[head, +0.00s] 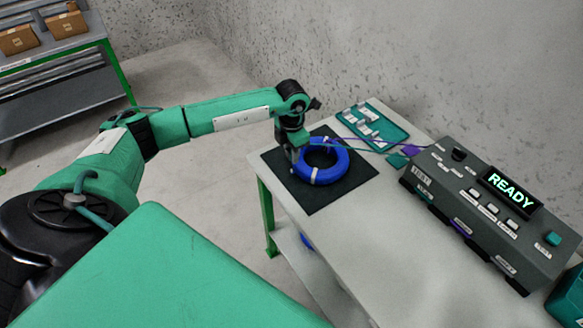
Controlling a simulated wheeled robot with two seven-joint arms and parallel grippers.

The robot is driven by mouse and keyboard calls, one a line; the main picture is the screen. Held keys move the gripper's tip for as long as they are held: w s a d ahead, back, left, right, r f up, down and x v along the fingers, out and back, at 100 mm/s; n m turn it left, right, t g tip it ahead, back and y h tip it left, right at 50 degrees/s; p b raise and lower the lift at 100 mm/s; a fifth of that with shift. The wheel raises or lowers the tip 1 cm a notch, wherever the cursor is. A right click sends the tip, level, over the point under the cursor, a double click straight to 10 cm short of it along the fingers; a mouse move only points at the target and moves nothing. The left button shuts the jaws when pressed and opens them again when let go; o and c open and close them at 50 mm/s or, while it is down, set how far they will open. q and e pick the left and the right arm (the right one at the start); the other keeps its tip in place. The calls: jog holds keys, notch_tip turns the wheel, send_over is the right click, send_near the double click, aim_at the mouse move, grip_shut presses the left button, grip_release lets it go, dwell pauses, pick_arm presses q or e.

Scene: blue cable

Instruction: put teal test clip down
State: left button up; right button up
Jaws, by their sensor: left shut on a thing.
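My left gripper (295,153) points down at the left edge of the blue cable coil (338,168), over the black mat (307,198). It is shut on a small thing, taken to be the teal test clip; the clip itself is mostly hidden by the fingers. A thin teal lead runs from the gripper side across the coil toward the grey tester (445,190). The coil lies flat with pale ties around it. I cannot tell whether the clip touches the coil. My right gripper is out of view.
The tester's display (512,190) reads READY. A teal tray (390,130) with pale labelled pieces lies behind the mat. The bench top (380,240) is clear in front. A shelf (60,70) with cardboard boxes stands at far left.

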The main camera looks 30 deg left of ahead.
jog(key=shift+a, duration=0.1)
